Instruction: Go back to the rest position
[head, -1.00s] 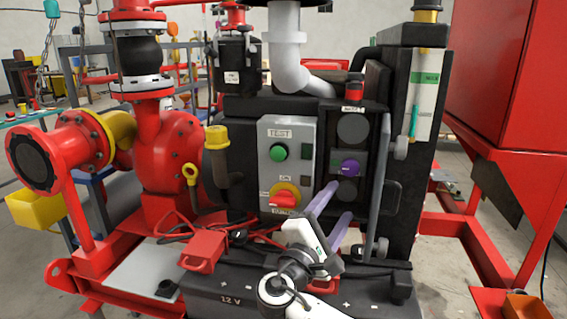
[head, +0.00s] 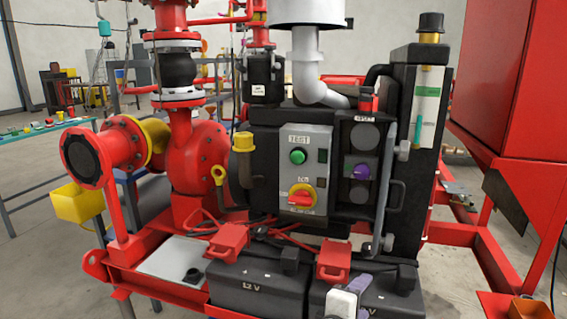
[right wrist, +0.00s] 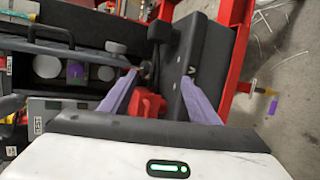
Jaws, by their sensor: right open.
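My right gripper (head: 357,284) shows low in the head view, in front of the black batteries, its white body cut by the bottom edge. In the right wrist view its two purple fingers (right wrist: 160,92) stand wide apart with nothing between them. They point towards a red cover (right wrist: 147,105) and a black battery, with no clear contact visible. My left gripper is not in view.
The grey control panel (head: 303,175) has a green button and a red-yellow switch. A black box with a purple knob (head: 362,172) stands beside it. Batteries (head: 258,290) with red covers sit in front. A red cabinet (head: 510,90) stands at right.

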